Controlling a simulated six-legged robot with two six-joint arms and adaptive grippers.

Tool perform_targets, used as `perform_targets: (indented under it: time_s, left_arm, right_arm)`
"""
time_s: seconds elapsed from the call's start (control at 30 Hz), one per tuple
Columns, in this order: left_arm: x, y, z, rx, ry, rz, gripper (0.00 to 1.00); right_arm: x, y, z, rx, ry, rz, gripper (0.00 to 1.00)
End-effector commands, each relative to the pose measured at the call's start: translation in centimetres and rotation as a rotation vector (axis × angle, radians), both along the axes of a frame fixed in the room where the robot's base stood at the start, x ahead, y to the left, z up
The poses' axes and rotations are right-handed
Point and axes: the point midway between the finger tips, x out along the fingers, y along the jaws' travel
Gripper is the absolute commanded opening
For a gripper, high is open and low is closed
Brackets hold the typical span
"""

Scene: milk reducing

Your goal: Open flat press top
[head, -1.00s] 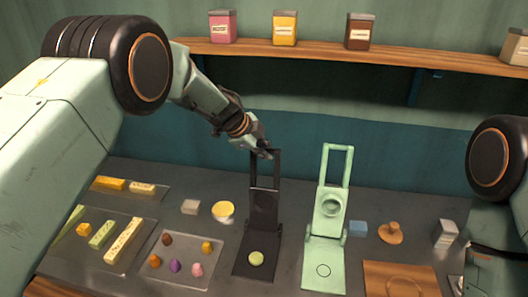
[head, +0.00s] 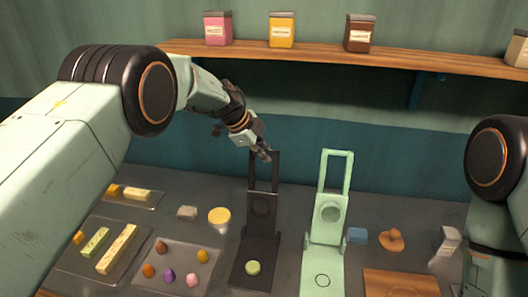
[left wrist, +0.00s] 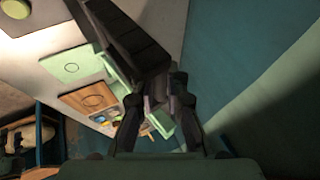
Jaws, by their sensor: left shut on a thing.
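The black press (head: 246,250) stands on the counter with its top (head: 263,206) swung up, close to upright, its frame handle at the upper end. A pale green round piece (head: 253,268) lies on its base. My left gripper (head: 264,153) is shut on the handle's upper end. In the left wrist view, the dark press top (left wrist: 128,45) lies just ahead of my left fingers (left wrist: 160,100), which hide part of the contact. A mint green press (head: 322,255) stands to the right, also with its top raised. My right gripper is out of view.
Trays with colored pieces (head: 205,283) and bars lie on the left. A yellow disc (head: 219,216) and a grey block (head: 187,213) sit left of the black press. A wooden board (head: 400,284) lies at right. A wooden shelf (head: 330,56) with jars runs above.

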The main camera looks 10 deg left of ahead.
Motion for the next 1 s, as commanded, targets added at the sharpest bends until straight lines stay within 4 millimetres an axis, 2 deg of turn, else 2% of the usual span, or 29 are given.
perform_targets:
  time_s: [0.17,0.2,0.47,0.8,1.0]
  left_arm:
    - [0.0,-0.2,0.0,-0.002,0.001,-0.001,0.00]
    - [0.0,-0.2,0.0,-0.001,0.001,-0.002,0.14]
    - [0.2,-0.1,-0.1,0.000,0.001,-0.002,0.36]
    - [0.2,0.0,0.1,0.000,0.000,0.000,0.36]
    - [-0.5,0.9,2.0,-0.001,-0.001,0.001,0.36]
  right_arm:
    - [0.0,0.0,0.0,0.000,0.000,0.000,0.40]
    - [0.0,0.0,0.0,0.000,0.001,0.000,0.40]
    - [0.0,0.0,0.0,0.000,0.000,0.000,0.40]
    - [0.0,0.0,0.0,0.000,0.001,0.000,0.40]
    - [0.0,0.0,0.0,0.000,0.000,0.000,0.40]
